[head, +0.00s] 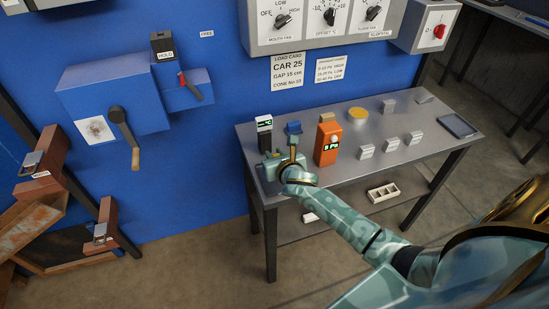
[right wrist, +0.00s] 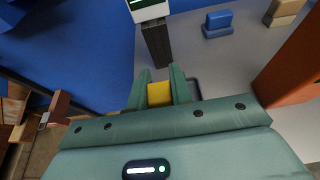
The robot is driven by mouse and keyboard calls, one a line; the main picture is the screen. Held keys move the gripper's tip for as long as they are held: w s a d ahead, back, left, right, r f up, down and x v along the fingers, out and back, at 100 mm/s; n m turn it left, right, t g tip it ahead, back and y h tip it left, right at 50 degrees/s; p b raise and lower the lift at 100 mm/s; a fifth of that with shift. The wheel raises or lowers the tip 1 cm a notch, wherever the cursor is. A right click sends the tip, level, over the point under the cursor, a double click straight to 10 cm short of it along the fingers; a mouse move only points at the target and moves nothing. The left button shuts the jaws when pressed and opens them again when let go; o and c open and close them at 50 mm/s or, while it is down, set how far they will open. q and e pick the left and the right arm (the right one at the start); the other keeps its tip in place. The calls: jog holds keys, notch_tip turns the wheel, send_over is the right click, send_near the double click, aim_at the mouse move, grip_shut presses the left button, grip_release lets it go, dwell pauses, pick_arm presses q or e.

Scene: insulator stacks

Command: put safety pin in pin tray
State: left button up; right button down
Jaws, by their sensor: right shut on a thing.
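My right gripper (head: 283,163) is over the left end of the grey table. In the right wrist view its two green fingers (right wrist: 159,92) are shut on a small yellow piece, which looks like the safety pin (right wrist: 159,94). Most of the pin is hidden by the fingers and palm. A dark-rimmed recess, possibly the pin tray (right wrist: 195,89), shows just right of the fingers, mostly hidden. I cannot tell whether the pin touches the table or a tray. My left gripper is not in view.
A dark meter with a white head (head: 264,124), a blue block (head: 293,128) and an orange device (head: 327,142) stand close to the gripper. White blocks, a yellow disc (head: 358,113) and a tablet (head: 458,126) lie farther right. A compartmented white tray (head: 383,192) is on the lower shelf.

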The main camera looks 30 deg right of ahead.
jog(key=shift+r, duration=0.15)
jog(key=c, duration=1.3)
grip_release()
jog(key=shift+o, duration=0.2)
jog(key=shift+s+r, duration=0.1)
jog(key=p+v, duration=0.4)
jog(key=v, duration=0.7)
jog(key=shift+s, duration=0.45)
jog(key=shift+a, duration=0.1)
